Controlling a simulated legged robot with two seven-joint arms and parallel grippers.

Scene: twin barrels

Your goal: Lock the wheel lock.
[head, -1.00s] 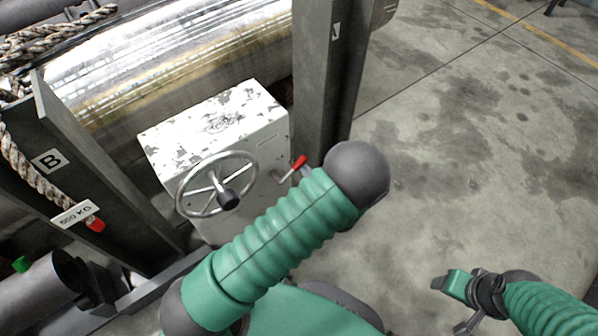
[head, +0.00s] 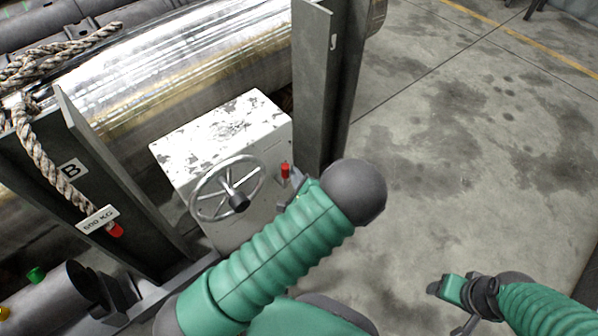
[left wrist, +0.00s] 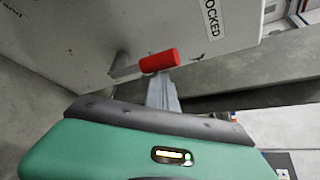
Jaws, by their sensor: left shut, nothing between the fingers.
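The wheel lock is a small lever with a red handle (head: 285,170) on the front of a worn white box, right of a grey handwheel (head: 228,188). The red handle (left wrist: 159,62) also shows in the left wrist view, on a pale shaft beside a short post. A partly cropped label reading "OCKED" (left wrist: 212,16) is above right. My left gripper (head: 303,184) is shut and empty, its fingertips close against the red handle's underside; contact is unclear. My right gripper (head: 446,305) is low at the right, away from the box; its jaw state is unclear.
The white box (head: 225,130) stands between a dark post marked B (head: 72,169) and another dark upright (head: 325,90). A shiny metal barrel (head: 190,60) lies behind. Concrete floor at right is clear.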

